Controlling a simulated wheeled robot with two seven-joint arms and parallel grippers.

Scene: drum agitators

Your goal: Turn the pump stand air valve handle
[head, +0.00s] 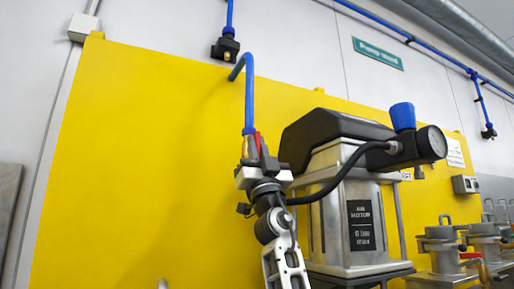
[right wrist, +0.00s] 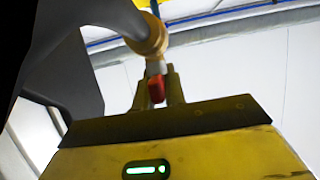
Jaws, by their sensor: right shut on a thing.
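The pump stand air valve handle is a small red lever (head: 257,140) below the blue hose, in front of the yellow panel in the head view. My right gripper (head: 252,160) reaches up to it from below and hides most of the valve. In the right wrist view the red handle (right wrist: 156,88) sits between the two fingers of my right gripper (right wrist: 159,85), which is shut on it. A brass fitting (right wrist: 150,38) shows just beyond the handle. My left gripper is not in view.
A pump unit (head: 345,200) with an air motor label, black hose, blue knob and gauge (head: 432,143) stands close right of my right gripper. The yellow panel (head: 140,150) is bare on the left. Metal clamps (head: 440,235) stand at far right.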

